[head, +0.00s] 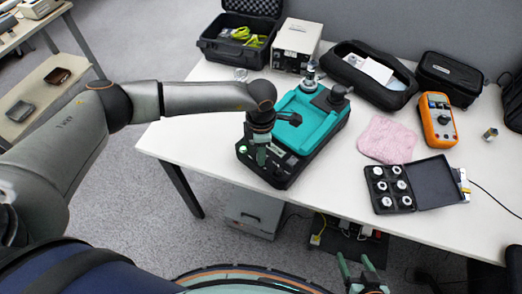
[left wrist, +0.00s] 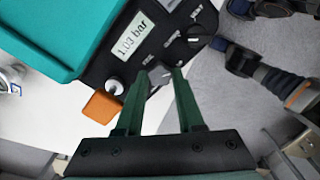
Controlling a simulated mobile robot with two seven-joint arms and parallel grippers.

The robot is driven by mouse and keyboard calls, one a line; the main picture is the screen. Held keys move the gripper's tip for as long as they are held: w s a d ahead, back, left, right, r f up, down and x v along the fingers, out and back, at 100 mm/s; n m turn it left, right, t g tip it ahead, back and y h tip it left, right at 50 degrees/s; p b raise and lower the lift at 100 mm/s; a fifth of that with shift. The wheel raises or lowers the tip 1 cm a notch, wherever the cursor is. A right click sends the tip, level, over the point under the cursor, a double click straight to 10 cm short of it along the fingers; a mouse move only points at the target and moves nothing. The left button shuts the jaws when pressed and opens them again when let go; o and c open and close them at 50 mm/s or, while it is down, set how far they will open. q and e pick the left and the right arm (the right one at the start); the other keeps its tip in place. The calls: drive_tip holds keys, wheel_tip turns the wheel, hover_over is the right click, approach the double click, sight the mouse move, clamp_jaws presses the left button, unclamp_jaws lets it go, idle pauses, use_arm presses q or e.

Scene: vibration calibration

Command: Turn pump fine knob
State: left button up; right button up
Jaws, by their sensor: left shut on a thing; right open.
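The pump (head: 312,118) is a teal-topped unit on a black base, standing near the table's front edge. In the left wrist view its black panel has a display (left wrist: 133,36) reading 1.03 bar, a silver knob (left wrist: 115,87) and a black knob (left wrist: 195,37). My left gripper (head: 262,158) reaches down over the panel at the pump's front. In the left wrist view its green fingers (left wrist: 158,72) are closed around a small grey knob, the fine knob (left wrist: 160,78), partly hidden between the tips. My right gripper (head: 361,264) is open and empty, below the table's front edge.
On the white table (head: 222,160) are an open black case (head: 240,40), a white box (head: 297,45), a soft black case (head: 370,75), an orange meter (head: 437,120), a pink cloth (head: 388,140) and a fittings case (head: 436,184). An orange block (left wrist: 103,107) sits beside the panel.

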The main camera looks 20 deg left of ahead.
use_arm(q)
clamp_jaws()
drive_tip(key=shift+n+b, duration=0.35)
drive_tip(key=shift+n, duration=1.55)
drive_tip(key=o, duration=0.6)
unclamp_jaws()
wheel_tip(320, 180, up, 13)
drive_tip(key=shift+f+b, duration=0.2)
drive_tip(key=shift+b, duration=0.5)
